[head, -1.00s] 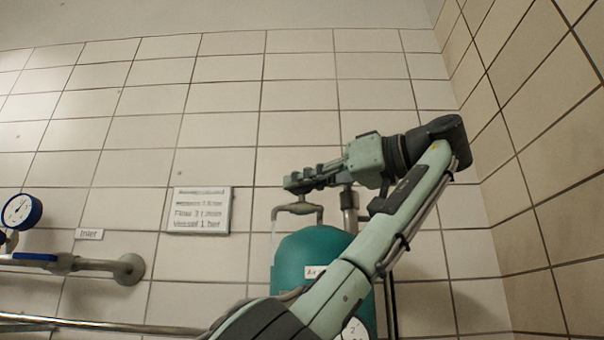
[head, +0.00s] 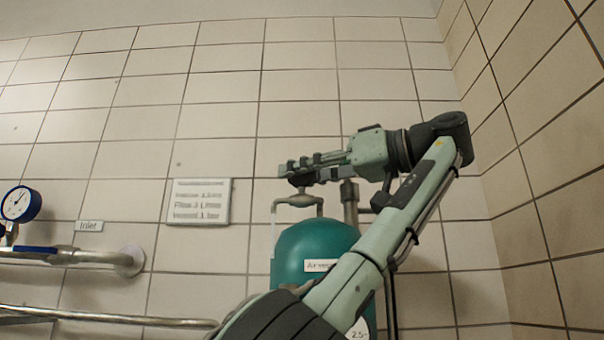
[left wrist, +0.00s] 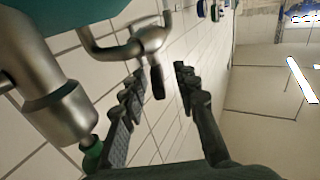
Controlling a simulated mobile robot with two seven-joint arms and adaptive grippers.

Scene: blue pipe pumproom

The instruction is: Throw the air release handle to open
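The air release valve (head: 300,200) sits on a bent pipe above the teal tank (head: 290,250). In the left wrist view, the valve's metal body (left wrist: 152,40) carries a short lever handle with a dark grip (left wrist: 158,83). My left gripper (head: 285,171) is just above the valve in the head view and partly hides its top. In the left wrist view, my left gripper (left wrist: 160,70) is open, with the dark grip between its two fingertips and a gap visible on both sides. My right gripper is in neither view.
A thick metal pipe (left wrist: 45,85) with a green end (left wrist: 91,152) lies close to one left finger. A vertical pipe (head: 349,200) rises behind the tank. A gauge (head: 20,203) and inlet pipe (head: 70,257) are at the left. A tiled wall stands behind and at right.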

